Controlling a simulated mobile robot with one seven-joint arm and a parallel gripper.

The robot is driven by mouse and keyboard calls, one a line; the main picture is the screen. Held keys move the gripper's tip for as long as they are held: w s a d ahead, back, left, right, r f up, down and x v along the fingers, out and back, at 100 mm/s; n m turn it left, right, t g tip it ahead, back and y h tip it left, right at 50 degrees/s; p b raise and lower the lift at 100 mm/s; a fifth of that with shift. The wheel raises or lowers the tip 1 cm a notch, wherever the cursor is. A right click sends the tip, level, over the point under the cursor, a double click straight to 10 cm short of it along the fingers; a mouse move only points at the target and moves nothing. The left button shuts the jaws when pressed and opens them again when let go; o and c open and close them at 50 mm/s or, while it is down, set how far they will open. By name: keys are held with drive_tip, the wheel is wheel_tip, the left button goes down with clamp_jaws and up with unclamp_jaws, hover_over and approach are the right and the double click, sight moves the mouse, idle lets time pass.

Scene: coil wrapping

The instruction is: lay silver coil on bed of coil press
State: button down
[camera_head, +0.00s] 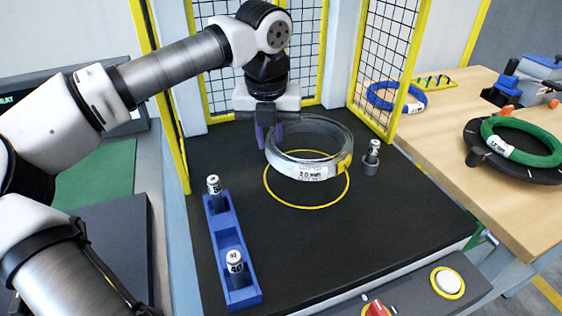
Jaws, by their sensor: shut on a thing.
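The silver coil (304,170) is a grey ring with a white printed label. It is over the black bed (376,243) of the coil press, above the yellow circle (301,206) marked there. The fingertips are partly hidden by the coil.
A blue holder (222,262) with small labelled cylinders stands left on the bed. Another cylinder (373,153) stands right of the coil. Yellow-framed mesh guards (388,75) enclose the back. A wooden table (455,125) at right holds a blue coil (392,98) and a green coil (530,146).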

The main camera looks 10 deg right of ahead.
sight(271, 175)
drive_tip(key=shift+f, duration=3.15)
drive_tip(key=shift+f, duration=0.15)
drive_tip(key=c, duration=1.3)
unclamp_jaws()
drive_tip(key=shift+r, duration=0.2)
drive_tip(key=r, duration=0.5)
drive_tip(key=s+r, duration=0.1)
drive_tip(key=r, duration=0.1)
drive_tip(key=shift+a+r, duration=0.1)
drive_tip(key=shift+r, duration=0.1)
